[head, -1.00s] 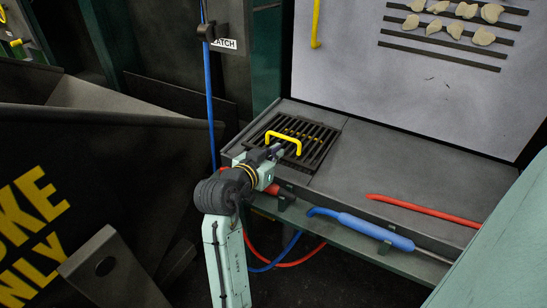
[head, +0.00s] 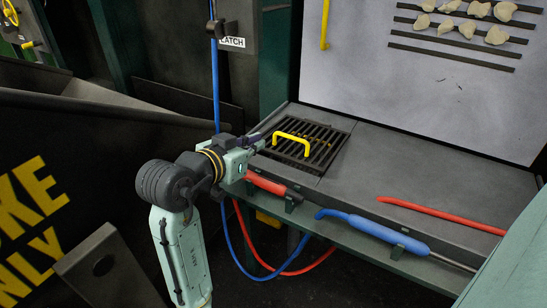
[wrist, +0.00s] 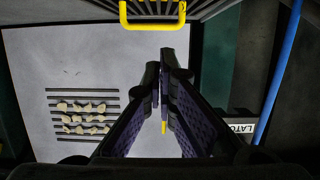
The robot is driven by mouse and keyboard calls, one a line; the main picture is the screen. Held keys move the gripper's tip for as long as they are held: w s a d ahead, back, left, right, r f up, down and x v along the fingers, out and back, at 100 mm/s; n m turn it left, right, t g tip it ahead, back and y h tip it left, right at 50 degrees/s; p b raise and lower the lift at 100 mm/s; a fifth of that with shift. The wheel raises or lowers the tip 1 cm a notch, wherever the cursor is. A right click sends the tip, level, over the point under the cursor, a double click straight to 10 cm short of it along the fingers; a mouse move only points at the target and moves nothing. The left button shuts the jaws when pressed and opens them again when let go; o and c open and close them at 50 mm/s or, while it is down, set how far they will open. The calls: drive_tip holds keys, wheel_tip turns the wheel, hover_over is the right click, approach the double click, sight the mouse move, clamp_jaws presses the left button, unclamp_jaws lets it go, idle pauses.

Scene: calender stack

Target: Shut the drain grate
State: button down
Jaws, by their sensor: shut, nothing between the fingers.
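The drain grate (head: 322,150) is a dark barred panel in the left end of the grey tray. It has a yellow U-shaped handle (head: 291,137). I cannot tell whether the grate lies fully flat in its opening. My gripper (head: 262,138) is shut and empty, just left of the handle and apart from it, near the tray's left edge. In the wrist view the grate's bars (wrist: 205,8) and handle (wrist: 152,24) show at the top, beyond the tips of my gripper (wrist: 164,68).
A grey panel (head: 420,90) with dark slots and pale lumps stands behind the tray (head: 400,175). A red tool (head: 440,215) lies along the tray's front. A blue-handled tool (head: 375,230) sits on the front ledge. Blue and red hoses hang below.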

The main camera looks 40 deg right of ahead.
hover_over(279, 153)
drive_tip(key=s+a, duration=0.1)
drive_tip(key=a, duration=0.1)
wheel_tip(279, 153, down, 2)
wheel_tip(279, 153, down, 4)
drive_tip(key=shift+w+r+p, duration=0.1)
drive_tip(key=shift+p, duration=0.35)
drive_tip(key=shift+a+f, duration=0.1)
drive_tip(key=shift+f, duration=0.3)
drive_tip(key=f, duration=0.1)
drive_tip(key=f+b, duration=0.1)
drive_tip(key=shift+a+f+b, duration=0.2)
drive_tip(key=shift+f+b, duration=0.1)
drive_tip(key=shift+f, duration=0.1)
drive_tip(key=shift+r+y, duration=0.1)
drive_tip(key=shift+y, duration=0.2)
